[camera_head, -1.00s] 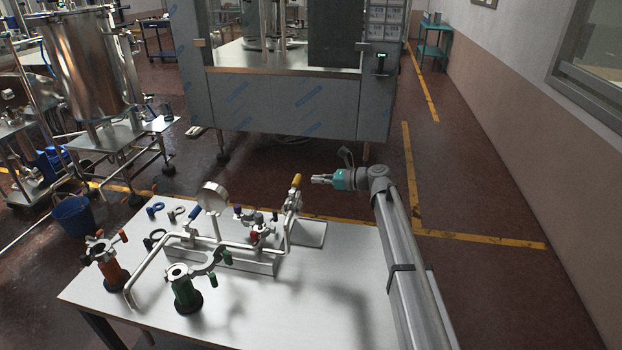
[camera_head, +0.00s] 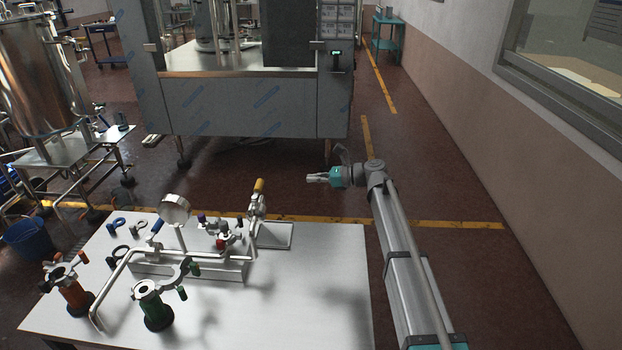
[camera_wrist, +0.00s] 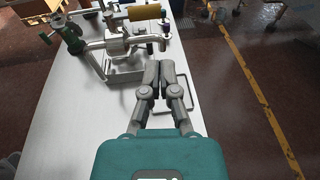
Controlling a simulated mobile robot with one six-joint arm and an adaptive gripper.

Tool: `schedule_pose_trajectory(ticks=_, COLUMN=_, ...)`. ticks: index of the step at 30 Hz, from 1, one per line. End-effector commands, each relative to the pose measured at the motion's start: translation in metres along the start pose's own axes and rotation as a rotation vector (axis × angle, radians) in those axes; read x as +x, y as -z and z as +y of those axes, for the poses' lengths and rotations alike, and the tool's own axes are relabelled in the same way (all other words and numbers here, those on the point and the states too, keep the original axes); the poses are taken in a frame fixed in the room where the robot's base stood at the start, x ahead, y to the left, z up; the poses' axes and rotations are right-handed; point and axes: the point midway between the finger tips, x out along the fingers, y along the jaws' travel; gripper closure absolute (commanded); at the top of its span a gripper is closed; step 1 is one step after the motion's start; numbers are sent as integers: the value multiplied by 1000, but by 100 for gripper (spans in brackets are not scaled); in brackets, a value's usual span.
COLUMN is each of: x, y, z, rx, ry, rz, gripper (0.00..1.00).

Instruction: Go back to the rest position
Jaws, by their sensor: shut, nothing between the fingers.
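My gripper (camera_head: 312,178) is held above the floor beyond the table's far right corner in the head view, pointing left. In the wrist view my gripper (camera_wrist: 160,65) is shut with its fingertips together and nothing between them. The white table (camera_head: 320,300) stands below and to the left of my arm. On it is a pipe fixture (camera_head: 200,270) with a round gauge (camera_head: 174,209) and a yellow-handled valve (camera_head: 258,186). The gripper touches none of these in the head view.
A green fitting (camera_head: 155,305) and an orange fitting (camera_head: 70,290) stand at the table's front left. A large steel machine (camera_head: 250,105) stands behind, a tank (camera_head: 35,75) at left. The wall (camera_head: 540,160) is at right. Floor between my arm and the wall is clear.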

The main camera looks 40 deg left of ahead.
Motion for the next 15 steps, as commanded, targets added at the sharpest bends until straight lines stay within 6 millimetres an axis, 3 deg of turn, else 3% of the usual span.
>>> schedule_pose_trajectory(ticks=15, x=-6, y=2, z=2, rx=-12, ry=5, rz=9, gripper=100)
